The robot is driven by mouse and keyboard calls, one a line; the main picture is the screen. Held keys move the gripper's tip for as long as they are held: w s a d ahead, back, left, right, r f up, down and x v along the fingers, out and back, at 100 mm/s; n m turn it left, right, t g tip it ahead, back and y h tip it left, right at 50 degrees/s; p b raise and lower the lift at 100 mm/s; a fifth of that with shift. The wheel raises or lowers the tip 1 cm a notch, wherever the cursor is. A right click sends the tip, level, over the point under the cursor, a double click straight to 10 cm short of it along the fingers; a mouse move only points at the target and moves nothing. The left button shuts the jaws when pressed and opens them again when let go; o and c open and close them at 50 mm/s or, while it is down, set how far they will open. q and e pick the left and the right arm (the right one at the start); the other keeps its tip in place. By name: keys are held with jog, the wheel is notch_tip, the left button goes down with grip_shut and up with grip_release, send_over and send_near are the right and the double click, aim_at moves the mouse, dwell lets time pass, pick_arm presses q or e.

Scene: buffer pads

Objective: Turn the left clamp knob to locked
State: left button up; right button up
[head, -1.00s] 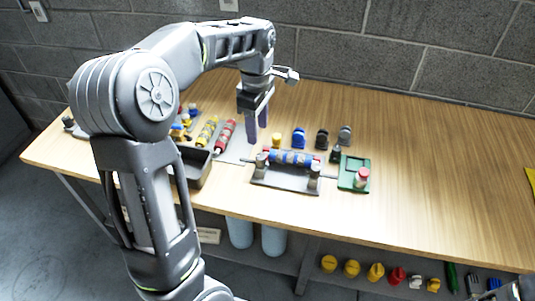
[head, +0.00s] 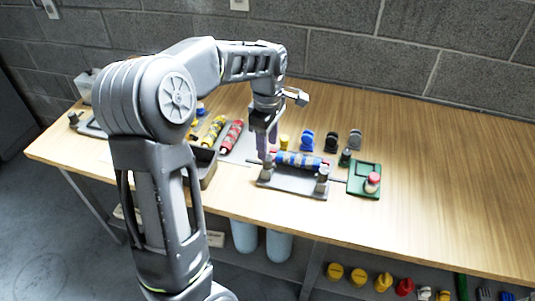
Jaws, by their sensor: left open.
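A clamp fixture with a grey base plate (head: 292,185) stands on the bench and holds a blue cylinder with silver bands (head: 299,160) lying across it. The left clamp knob (head: 266,172) is at the fixture's left end, partly hidden by my gripper's fingers. The right clamp knob (head: 322,178) is a grey upright post at the other end. Whether either is locked cannot be told. My left gripper (head: 266,147) is open and empty, pointing down just above the left knob. Contact with it cannot be made out. My right gripper is not in view.
A dark bin (head: 205,165) and red and yellow cylinders (head: 231,135) lie left. The bench's right side is clear.

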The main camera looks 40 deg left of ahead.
pick_arm(q)
jog(key=shift+f, duration=2.3)
jog(key=shift+c, duration=0.4)
grip_shut()
